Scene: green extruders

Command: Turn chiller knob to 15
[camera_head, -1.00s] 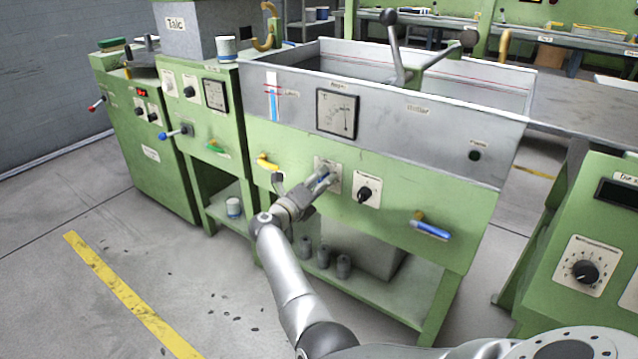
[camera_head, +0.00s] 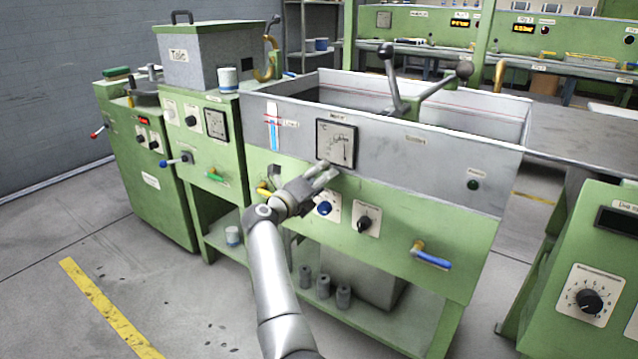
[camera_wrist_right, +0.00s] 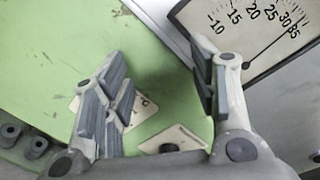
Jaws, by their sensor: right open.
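A blue knob (camera_head: 325,208) on a pale plate and a black knob (camera_head: 366,223) on another plate sit side by side on the green front of the bath machine. I cannot read which is the chiller knob. Above them is a square dial gauge (camera_head: 337,143); in the right wrist view this gauge (camera_wrist_right: 255,35) has its needle close to 35. My right gripper (camera_head: 326,174) is just above the blue knob, below the gauge, apart from the knob. In the wrist view the right gripper (camera_wrist_right: 165,85) is open and empty. My left gripper is not in view.
A yellow handle (camera_head: 264,190) and a blue-handled valve (camera_head: 432,258) stick out on either side of the knobs. Another panel with a large black knob (camera_head: 590,301) stands at right. Floor in front is clear.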

